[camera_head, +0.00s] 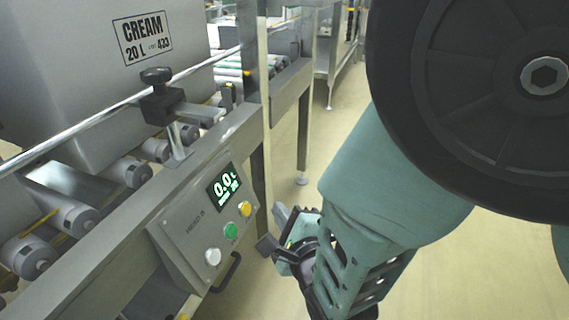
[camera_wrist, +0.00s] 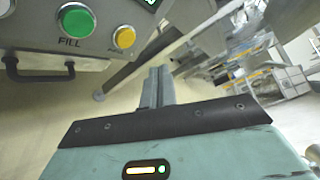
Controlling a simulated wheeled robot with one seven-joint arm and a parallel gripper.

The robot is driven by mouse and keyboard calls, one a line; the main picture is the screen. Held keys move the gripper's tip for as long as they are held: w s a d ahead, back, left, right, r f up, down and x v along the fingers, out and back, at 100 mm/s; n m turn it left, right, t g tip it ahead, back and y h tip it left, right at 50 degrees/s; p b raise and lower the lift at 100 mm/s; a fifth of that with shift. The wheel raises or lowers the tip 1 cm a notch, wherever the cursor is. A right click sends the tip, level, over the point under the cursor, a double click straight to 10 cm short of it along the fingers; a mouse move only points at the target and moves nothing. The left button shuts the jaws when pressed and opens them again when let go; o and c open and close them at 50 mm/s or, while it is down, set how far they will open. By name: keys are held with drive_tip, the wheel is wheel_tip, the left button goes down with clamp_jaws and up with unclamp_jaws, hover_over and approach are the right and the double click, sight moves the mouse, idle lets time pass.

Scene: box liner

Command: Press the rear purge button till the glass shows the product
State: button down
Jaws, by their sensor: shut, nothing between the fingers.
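A grey control panel (camera_head: 190,232) on the conveyor frame carries a row of three buttons. The yellow button (camera_head: 245,208) is at the far end, the green button (camera_head: 231,231) in the middle and the white button (camera_head: 212,256) nearest. The green one reads FILL in the wrist view (camera_wrist: 76,20); the small label by the yellow one (camera_wrist: 124,37) is too blurred to read surely. A lit display (camera_head: 223,186) above them shows 0.0 L. My gripper (camera_wrist: 157,86) is shut and empty, right of the panel and apart from the buttons. I cannot identify a sight glass.
A large grey box (camera_head: 100,70) marked CREAM 20 L stands on the roller conveyor. A black clamp knob (camera_head: 156,76) rises by the guide rail. A black handle (camera_head: 228,272) juts below the panel. Metal frame legs stand behind; the floor at right is open.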

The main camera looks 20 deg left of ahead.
sight(246, 209)
drive_tip(key=shift+w+a+f+b, duration=0.1)
drive_tip(key=shift+a+f+b, duration=0.25)
drive_tip(key=shift+a, duration=0.7)
drive_tip(key=shift+w+a+f+b, duration=0.15)
drive_tip(key=shift+a+f, duration=0.25)
drive_tip(key=shift+a, duration=0.6)
drive_tip(key=shift+s+a+f, duration=0.1)
idle(0.4)
drive_tip(key=shift+a+b, duration=0.3)
drive_tip(key=shift+b, duration=0.1)
drive_tip(key=shift+a+f, duration=0.15)
drive_tip(key=shift+a, duration=0.2)
idle(1.2)
drive_tip(key=shift+d+r, duration=0.25)
drive_tip(key=shift+d, duration=0.5)
drive_tip(key=shift+d, duration=0.1)
